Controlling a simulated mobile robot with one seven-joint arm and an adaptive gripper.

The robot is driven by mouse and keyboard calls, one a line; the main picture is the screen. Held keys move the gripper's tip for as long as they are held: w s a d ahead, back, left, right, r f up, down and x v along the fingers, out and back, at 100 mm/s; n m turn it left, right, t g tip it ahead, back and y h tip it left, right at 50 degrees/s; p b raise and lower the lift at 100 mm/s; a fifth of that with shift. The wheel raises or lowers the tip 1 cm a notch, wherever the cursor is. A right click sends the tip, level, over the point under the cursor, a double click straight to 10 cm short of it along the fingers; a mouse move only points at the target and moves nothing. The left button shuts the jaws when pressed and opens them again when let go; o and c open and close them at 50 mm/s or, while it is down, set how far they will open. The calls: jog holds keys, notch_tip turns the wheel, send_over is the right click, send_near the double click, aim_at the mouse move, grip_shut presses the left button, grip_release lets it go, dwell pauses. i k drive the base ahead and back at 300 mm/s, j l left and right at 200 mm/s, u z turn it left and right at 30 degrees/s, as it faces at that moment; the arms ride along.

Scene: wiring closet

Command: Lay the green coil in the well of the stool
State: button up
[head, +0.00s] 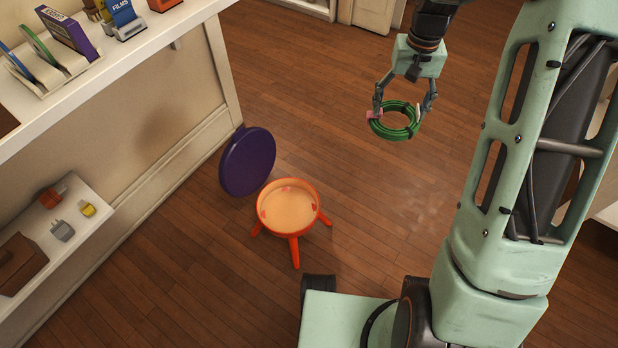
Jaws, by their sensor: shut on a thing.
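The green coil (411,131) is a ring of cable with a pink tag on its left and a pale tie on its right. My gripper (402,108) points down with its fingers shut on the coil, holding it in the air at the upper right. The orange stool (294,243) stands on the floor to the lower left of the coil. Its round, pale well (287,210) is open at the top, with a few small reddish marks near the rim. A round purple lid or cushion (247,162) stands tilted behind the stool's left side.
A white shelf (130,55) at upper left holds discs, a purple box (68,32) and a blue film box (122,12). A lower shelf (85,235) holds a brown box and small plugs. Wooden floor between coil and stool is clear.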

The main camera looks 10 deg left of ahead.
aim_at(288, 211)
jog(key=i+l+u, duration=0.55)
jog(key=u, duration=0.15)
jog(key=i+l+u, duration=0.4)
jog(key=k, duration=0.1)
